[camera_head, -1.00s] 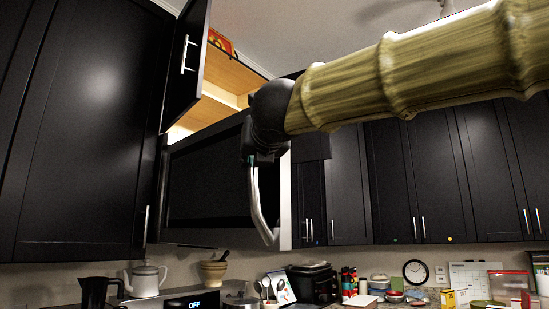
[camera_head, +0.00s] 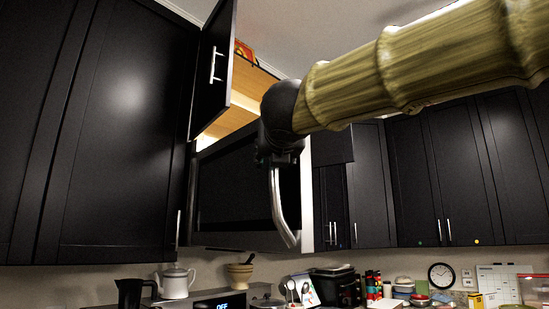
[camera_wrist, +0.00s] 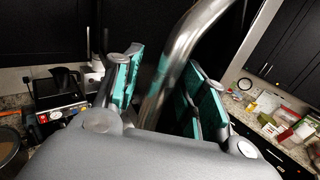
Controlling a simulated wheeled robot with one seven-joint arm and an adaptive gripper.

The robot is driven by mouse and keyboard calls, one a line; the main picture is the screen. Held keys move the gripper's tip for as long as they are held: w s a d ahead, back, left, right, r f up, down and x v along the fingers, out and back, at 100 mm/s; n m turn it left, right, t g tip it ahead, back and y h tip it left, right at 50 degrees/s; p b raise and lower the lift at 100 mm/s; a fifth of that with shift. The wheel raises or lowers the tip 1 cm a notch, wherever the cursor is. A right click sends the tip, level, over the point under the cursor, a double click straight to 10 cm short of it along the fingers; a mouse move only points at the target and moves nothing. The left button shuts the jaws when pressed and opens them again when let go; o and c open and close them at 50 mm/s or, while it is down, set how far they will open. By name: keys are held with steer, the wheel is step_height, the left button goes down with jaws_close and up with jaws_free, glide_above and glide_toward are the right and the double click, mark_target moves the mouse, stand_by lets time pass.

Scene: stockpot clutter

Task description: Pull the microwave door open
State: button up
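The microwave (camera_head: 235,195) is mounted under the cabinets, with a dark front that looks closed or nearly so; I cannot tell if there is a slight gap. Its curved silver handle (camera_head: 281,210) hangs down on the right side of the front. My gripper (camera_head: 279,160) is at the upper part of the handle and hides its top end. In the wrist view the handle (camera_wrist: 180,65) runs between the two green-padded fingers of my gripper (camera_wrist: 163,90). The fingers stand apart, with visible space on both sides of the bar.
An upper cabinet door (camera_head: 214,75) stands open above the microwave, close to my arm. Tall dark cabinets (camera_head: 110,130) flank the left side.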

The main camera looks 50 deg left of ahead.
steer(key=shift+w+f, duration=0.15)
steer(key=v, duration=1.2)
stand_by(0.5)
